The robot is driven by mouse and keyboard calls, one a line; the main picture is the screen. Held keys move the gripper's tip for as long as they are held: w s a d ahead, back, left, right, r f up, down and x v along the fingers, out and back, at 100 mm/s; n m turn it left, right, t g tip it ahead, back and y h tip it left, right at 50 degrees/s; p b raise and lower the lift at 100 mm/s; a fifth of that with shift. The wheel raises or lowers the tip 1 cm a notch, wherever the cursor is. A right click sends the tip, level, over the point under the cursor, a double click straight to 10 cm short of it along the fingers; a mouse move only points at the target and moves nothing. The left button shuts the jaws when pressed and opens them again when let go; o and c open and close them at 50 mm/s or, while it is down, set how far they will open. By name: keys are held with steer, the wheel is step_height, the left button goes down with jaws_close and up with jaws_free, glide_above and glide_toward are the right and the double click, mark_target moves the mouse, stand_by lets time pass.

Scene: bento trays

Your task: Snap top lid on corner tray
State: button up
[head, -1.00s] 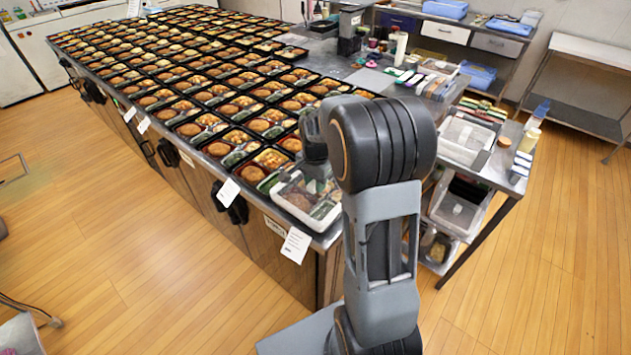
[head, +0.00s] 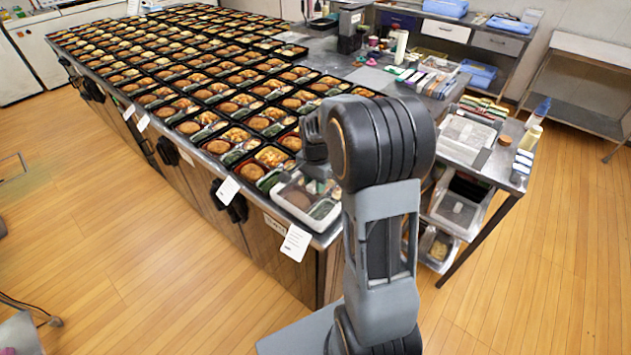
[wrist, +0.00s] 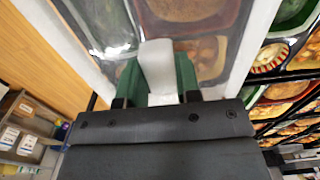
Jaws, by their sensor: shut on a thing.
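The corner tray (head: 322,227) sits at the near corner of the long table, with a clear, pale-rimmed lid (head: 292,197) over it. In the wrist view food compartments show through the clear lid (wrist: 212,62). My gripper (wrist: 157,70) has green fingers closed on a pale piece that appears to be the lid's edge. In the head view my arm hides the gripper and the tray's right side. I cannot tell whether the lid's rim is seated all round.
Many filled black bento trays (head: 240,135) stand close together in rows behind the corner tray. Paper tags (head: 296,243) hang from the table's front edge. A side cart (head: 490,165) with containers stands to the right.

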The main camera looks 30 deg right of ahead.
steer(key=shift+f+b, duration=0.5)
steer(key=shift+f, duration=0.35)
steer(key=shift+f, duration=0.1)
stand_by(0.5)
steer(key=o, duration=1.5)
steer(key=shift+o, duration=0.2)
steer(key=shift+r, duration=0.2)
steer(key=shift+r+p, duration=3.05)
steer(key=shift+r, duration=0.8)
steer(key=shift+c, duration=0.2)
